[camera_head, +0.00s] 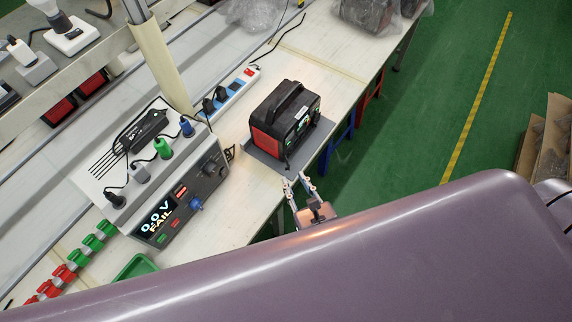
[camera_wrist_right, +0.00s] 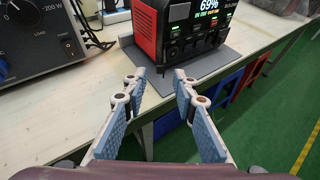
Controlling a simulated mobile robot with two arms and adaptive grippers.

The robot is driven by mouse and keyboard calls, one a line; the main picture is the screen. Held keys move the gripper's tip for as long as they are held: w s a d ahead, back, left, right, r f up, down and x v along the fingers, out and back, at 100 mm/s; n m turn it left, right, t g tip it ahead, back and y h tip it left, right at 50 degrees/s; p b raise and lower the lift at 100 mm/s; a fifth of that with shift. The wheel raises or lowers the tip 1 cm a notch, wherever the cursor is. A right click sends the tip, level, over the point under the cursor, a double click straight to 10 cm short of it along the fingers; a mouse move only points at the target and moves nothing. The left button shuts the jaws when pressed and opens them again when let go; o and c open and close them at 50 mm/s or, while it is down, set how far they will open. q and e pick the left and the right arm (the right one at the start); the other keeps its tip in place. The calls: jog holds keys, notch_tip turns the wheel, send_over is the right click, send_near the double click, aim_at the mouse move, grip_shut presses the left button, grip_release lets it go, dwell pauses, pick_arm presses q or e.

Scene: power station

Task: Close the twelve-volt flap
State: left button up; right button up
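The power station (camera_head: 284,116) is a black and red box with a top handle. It stands on a grey mat (camera_head: 318,138) near the table's edge. In the right wrist view the power station (camera_wrist_right: 180,30) shows a lit screen reading 69% and a row of ports on its front. A small dark part hangs at the front's lower left corner (camera_wrist_right: 178,72); I cannot tell whether it is the twelve-volt flap. My right gripper (camera_head: 299,180) is open and empty, in front of the power station and apart from it. Its two fingers also show in the right wrist view (camera_wrist_right: 160,82). My left gripper is out of view.
A tester (camera_head: 185,195) reading 0.0 V FAIL stands left of the power station. A power strip (camera_head: 232,92) lies behind. Red and green connectors (camera_head: 78,258) and a green tray (camera_head: 137,267) are at lower left. Green floor lies beyond the table's right edge. My purple arm covers the bottom.

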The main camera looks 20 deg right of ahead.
aim_at(287, 168)
jog(key=x, duration=0.6)
jog(key=shift+c, duration=0.3)
jog(key=shift+f, duration=0.1)
grip_shut()
